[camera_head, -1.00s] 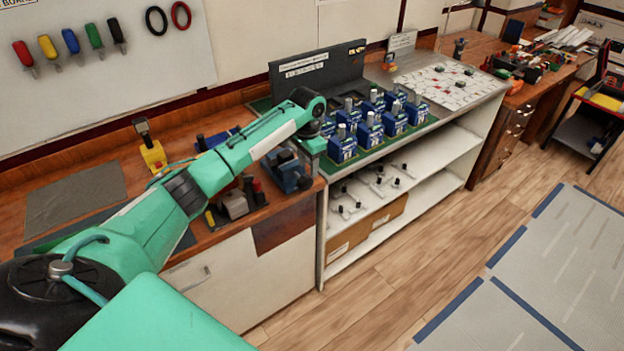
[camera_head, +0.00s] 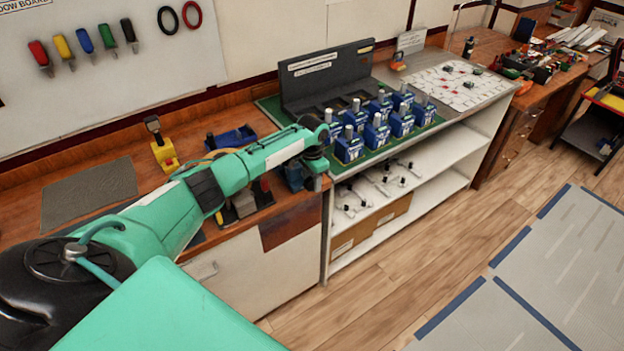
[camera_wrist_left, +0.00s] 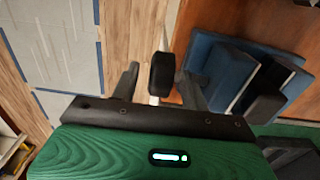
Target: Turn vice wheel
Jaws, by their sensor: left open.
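The blue vice (camera_head: 293,178) stands at the right front corner of the wooden bench, mostly hidden behind my left arm in the head view. In the left wrist view the blue vice (camera_wrist_left: 225,70) fills the right side. A black rounded part (camera_wrist_left: 161,72), which looks like the vice wheel seen edge-on, stands between my open left fingers. My left gripper (camera_wrist_left: 159,86) has one finger on each side of it; I cannot tell whether either touches. In the head view the left gripper (camera_head: 316,181) is at the bench corner beside the vice. My right gripper is not in view.
Several blue breakers (camera_head: 376,131) stand on a green mat right of the vice. A yellow-based tool (camera_head: 165,153) and a blue tray (camera_head: 232,138) sit farther back on the bench. The floor (camera_head: 420,255) in front is clear.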

